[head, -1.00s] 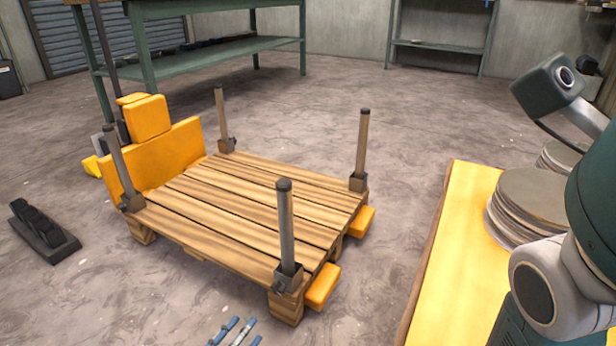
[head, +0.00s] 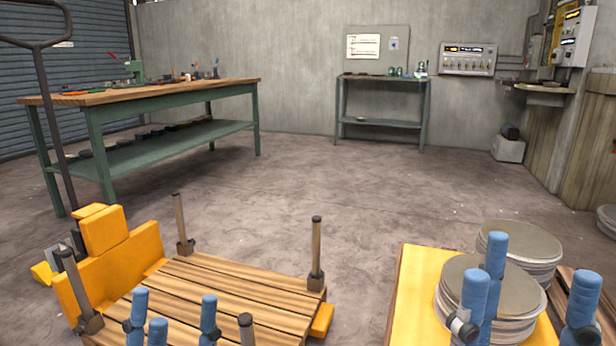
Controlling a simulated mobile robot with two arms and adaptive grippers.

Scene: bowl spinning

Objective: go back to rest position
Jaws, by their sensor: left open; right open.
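My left gripper (head: 172,312) shows at the bottom left of the head view as blue fingers spread apart, with nothing between them. The fingers overlap the wooden pallet (head: 235,292) in the picture; its height above the pallet I cannot tell. My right gripper (head: 532,278) shows at the bottom right, its blue fingers spread wide apart and empty. Its fingers overlap the front stack of round grey discs (head: 450,289) in the picture; I see no disc gripped. The palms and wrists of both are below the picture's edge.
The pallet has upright corner posts (head: 317,250) and sits on a yellow pallet jack (head: 105,232). A yellow-topped table (head: 412,285) carries the disc stacks, with another stack (head: 520,243) behind. A green workbench (head: 150,94) stands at the back left. The floor between is clear.

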